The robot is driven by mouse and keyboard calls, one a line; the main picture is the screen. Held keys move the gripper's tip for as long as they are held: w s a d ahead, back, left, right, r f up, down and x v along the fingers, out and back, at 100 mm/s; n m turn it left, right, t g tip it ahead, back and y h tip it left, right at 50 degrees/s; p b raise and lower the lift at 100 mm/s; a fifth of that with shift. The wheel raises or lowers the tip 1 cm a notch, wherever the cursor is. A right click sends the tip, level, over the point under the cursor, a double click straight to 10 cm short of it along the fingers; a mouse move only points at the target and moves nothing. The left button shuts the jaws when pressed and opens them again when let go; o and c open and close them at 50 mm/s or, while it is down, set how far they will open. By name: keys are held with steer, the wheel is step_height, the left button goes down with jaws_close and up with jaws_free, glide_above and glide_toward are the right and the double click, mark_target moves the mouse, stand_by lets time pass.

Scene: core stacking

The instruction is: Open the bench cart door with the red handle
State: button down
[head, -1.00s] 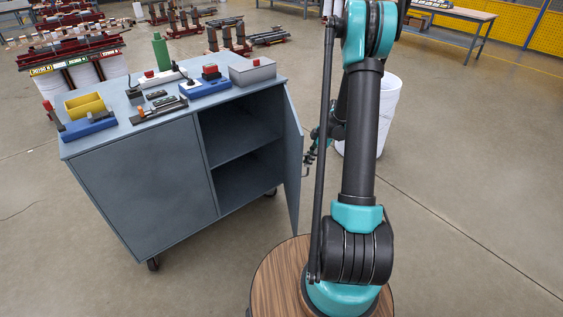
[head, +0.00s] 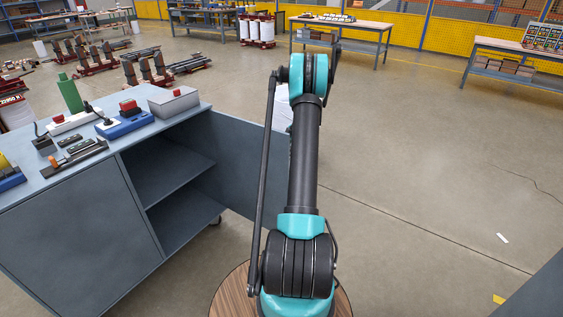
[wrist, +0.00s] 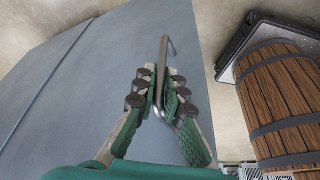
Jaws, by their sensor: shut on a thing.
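The grey-blue bench cart (head: 70,230) stands at the left in the head view. Its right door (head: 240,165) is swung wide open, showing the empty shelves (head: 180,175) inside. The door's outer face is hidden there, and so is my gripper. In the wrist view, my gripper (wrist: 158,90) is shut on a bar handle (wrist: 163,50) on a flat grey panel (wrist: 100,85), apparently the door's outer face. The handle looks like bare metal, not red. Its far end extends beyond the fingertips.
A grey box (head: 174,102), a green bottle (head: 70,93) and several tools lie on the cart top. A white bin (head: 283,112) stands behind the door. A grey panel (head: 540,290) shows at the lower right. The floor right of my arm is mostly clear.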

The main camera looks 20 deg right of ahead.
steer(key=shift+d, duration=0.2)
steer(key=c, duration=1.6)
jaws_free()
steer(key=shift+a, duration=0.1)
steer(key=v, duration=1.2)
steer(key=shift+w, duration=0.1)
